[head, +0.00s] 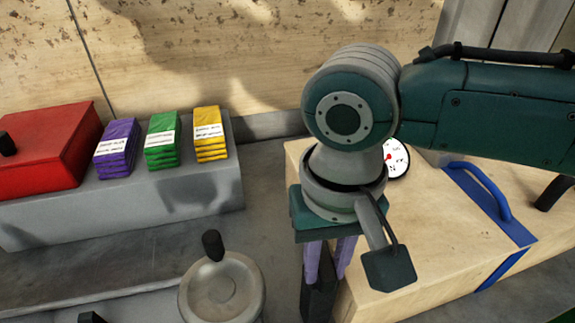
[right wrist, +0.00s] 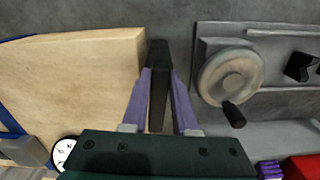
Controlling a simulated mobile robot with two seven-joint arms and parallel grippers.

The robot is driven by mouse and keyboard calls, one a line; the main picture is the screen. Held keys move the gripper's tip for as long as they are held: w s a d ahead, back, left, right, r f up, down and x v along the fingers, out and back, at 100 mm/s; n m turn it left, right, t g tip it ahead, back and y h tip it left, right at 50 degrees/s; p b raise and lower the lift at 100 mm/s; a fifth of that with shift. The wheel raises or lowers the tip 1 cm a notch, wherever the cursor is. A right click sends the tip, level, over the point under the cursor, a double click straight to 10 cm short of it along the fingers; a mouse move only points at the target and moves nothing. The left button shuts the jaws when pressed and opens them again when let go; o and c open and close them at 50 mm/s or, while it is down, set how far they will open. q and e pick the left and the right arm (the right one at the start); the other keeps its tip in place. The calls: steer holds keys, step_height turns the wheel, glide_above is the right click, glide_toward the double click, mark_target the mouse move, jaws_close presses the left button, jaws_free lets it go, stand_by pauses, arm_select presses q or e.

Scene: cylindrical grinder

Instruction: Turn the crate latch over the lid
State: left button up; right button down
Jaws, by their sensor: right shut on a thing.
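The crate (head: 440,250) is a pale wooden box at the right of the head view, and it fills the left of the right wrist view (right wrist: 75,75). A black latch bar (head: 318,296) is by the crate's left edge; it also shows in the right wrist view (right wrist: 158,70), just beside the wood. My right gripper (head: 328,270), with purple fingers, points down there. In the right wrist view its fingers (right wrist: 160,88) are shut on the latch, one on each side. The latch's pivot is hidden. My left gripper is not in view.
A blue strap with a handle (head: 490,190) crosses the crate, near a round dial (head: 397,158). A handwheel with a black knob (head: 222,290) stands left of the gripper. A grey block (head: 120,218) bears a red box (head: 50,150) and purple, green and yellow stacks.

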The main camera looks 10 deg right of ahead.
steer(key=shift+r+m+p, duration=0.2)
steer(key=shift+m+p, duration=0.2)
steer(key=shift+p, duration=0.2)
steer(key=m+p, duration=0.4)
steer(key=shift+a, duration=0.25)
steer(key=m+p, duration=0.2)
steer(key=m, duration=0.1)
steer(key=shift+w+a+m, duration=0.1)
steer(key=shift+m, duration=0.3)
steer(key=m+p, duration=0.1)
steer(key=m, duration=0.2)
steer(key=shift+w+f, duration=0.1)
steer(key=shift+f, duration=0.05)
steer(key=shift+w+m, duration=0.1)
steer(key=shift+m, duration=0.3)
steer(key=c, duration=0.7)
jaws_free()
